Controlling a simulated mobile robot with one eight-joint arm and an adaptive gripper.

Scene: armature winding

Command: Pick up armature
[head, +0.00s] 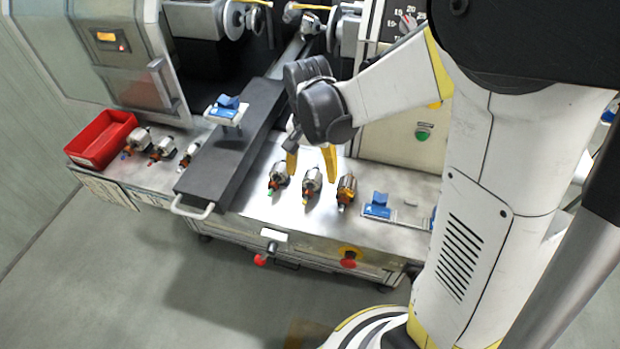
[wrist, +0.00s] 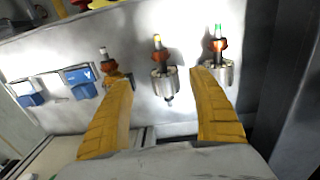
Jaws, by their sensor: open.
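Three armatures lie in a row on the steel bench in front of my gripper: a green-tipped one (head: 278,177), a yellow-tipped one (head: 312,181) and a white-tipped one (head: 346,189). My gripper (head: 310,166) is open, its yellow fingers pointing down over this row. In the wrist view, the yellow-tipped armature (wrist: 164,80) appears between the fingers (wrist: 162,78). The right finger partly covers the green-tipped armature (wrist: 225,70), and the left finger partly covers the white-tipped one (wrist: 110,68). Whether the fingers touch any of them I cannot tell.
A red bin (head: 101,140) and three more armatures (head: 163,149) stand at the left. A dark raised slab (head: 240,140) with a blue-topped holder (head: 226,110) separates them from my row. Blue fixtures (head: 377,206) sit right of it. Winding machinery stands behind.

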